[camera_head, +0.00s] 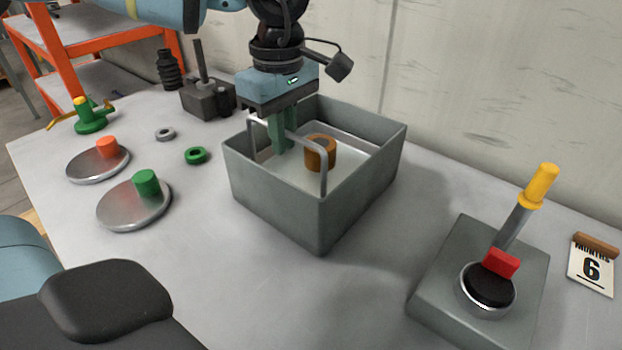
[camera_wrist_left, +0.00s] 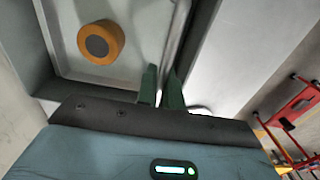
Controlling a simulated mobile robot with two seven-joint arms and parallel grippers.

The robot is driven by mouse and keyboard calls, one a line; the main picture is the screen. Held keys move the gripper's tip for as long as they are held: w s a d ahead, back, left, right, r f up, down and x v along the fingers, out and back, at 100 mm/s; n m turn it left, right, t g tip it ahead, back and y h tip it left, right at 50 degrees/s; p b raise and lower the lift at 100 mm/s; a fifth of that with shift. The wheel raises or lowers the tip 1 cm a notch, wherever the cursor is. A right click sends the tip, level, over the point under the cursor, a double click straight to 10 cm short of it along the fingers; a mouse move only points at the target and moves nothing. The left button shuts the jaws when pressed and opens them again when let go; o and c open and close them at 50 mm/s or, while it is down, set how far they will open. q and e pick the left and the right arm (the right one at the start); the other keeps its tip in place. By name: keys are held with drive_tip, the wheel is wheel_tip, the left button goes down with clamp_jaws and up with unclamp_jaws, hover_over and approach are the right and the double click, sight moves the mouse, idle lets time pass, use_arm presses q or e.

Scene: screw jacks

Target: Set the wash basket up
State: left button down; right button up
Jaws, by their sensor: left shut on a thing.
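The wash basket (camera_head: 261,153) is a pale shallow tray with a tall grey metal handle (camera_head: 324,172), inside an open grey tank (camera_head: 290,212). My left gripper (camera_head: 283,145) reaches down into the tank from above, its green fingers shut on the handle's top bar. In the left wrist view the fingers (camera_wrist_left: 160,88) are close together at the basket's edge. A brown-orange ring-shaped part (camera_head: 320,152) sits in the basket and also shows in the left wrist view (camera_wrist_left: 100,44). I cannot tell whether the basket touches the tank floor. My right gripper is out of view.
Left of the tank are a green ring (camera_head: 196,155), a grey ring (camera_head: 165,134), discs with green (camera_head: 146,183) and orange (camera_head: 107,147) knobs, and a green jack (camera_head: 91,118). A yellow-handled lever fixture (camera_head: 520,215) stands right. The table's front middle is clear.

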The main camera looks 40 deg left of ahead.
use_arm(q)
drive_tip(key=shift+w+r+p, duration=0.15)
drive_tip(key=shift+r+p, duration=0.3)
drive_tip(key=shift+r, duration=0.8)
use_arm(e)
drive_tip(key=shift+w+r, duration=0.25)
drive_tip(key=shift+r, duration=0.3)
use_arm(q)
drive_tip(key=c, duration=2)
unclamp_jaws()
drive_tip(key=o, duration=0.7)
drive_tip(key=shift+f, duration=0.2)
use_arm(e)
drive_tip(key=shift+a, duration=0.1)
use_arm(q)
wheel_tip(320, 180, up, 10)
drive_tip(key=p, duration=0.5)
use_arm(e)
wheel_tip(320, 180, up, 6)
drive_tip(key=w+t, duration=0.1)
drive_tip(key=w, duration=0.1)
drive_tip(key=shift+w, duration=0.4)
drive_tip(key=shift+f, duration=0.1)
